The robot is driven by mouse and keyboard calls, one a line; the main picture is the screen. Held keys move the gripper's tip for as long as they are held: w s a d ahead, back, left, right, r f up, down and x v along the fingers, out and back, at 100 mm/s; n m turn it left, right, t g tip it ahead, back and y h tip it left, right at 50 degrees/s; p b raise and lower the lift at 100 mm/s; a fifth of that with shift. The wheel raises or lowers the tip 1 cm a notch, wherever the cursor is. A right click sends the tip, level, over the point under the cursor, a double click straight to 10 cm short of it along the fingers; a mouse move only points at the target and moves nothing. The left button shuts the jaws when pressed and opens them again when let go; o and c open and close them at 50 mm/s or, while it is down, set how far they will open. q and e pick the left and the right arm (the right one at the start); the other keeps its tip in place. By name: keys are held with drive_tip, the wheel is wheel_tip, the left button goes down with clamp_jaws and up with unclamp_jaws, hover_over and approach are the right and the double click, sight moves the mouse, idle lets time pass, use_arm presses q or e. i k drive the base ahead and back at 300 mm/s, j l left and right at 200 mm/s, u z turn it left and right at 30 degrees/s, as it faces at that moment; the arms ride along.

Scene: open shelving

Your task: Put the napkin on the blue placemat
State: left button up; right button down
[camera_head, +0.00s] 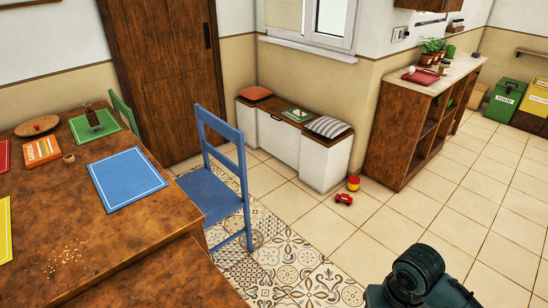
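The blue placemat (127,180) lies flat on the brown wooden table (90,235) at the left, with its surface bare. I cannot pick out a napkin for certain in this view. A folded-looking red item (420,77) lies on the light-topped counter at the right; it is too small to tell what it is. A dark teal part of my own arm shows at the bottom right. Neither of my grippers is in view.
The table also bears green, red and yellow placemats, an orange printed item (41,151), a wooden plate (37,125) and scattered crumbs (68,255). A blue chair (213,187) stands at its right side. Toys (344,199) lie on the otherwise clear tiled floor before the white bench (318,160).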

sight(124, 178)
drive_tip(key=i+l+z, duration=0.95)
drive_tip(key=i+u, duration=0.35)
drive_tip(key=i+l+u, duration=0.15)
drive_tip(key=i+u, duration=0.35)
drive_tip(key=u, duration=0.3)
drive_tip(key=i+u, duration=0.15)
drive_tip(key=u, duration=0.35)
drive_tip(key=i+u, duration=0.15)
drive_tip(key=u, duration=0.3)
drive_tip(key=i+u, duration=0.15)
drive_tip(key=u, duration=0.35)
drive_tip(key=i+u, duration=0.15)
drive_tip(key=u, duration=0.3)
drive_tip(key=i+l+u, duration=0.15)
drive_tip(key=u, duration=0.35)
drive_tip(key=i+l+u, duration=0.1)
drive_tip(key=u, duration=0.3)
drive_tip(key=i+l+u, duration=0.2)
drive_tip(key=u, duration=0.2)
drive_tip(key=i+l+u, duration=0.35)
drive_tip(key=l+u, duration=0.2)
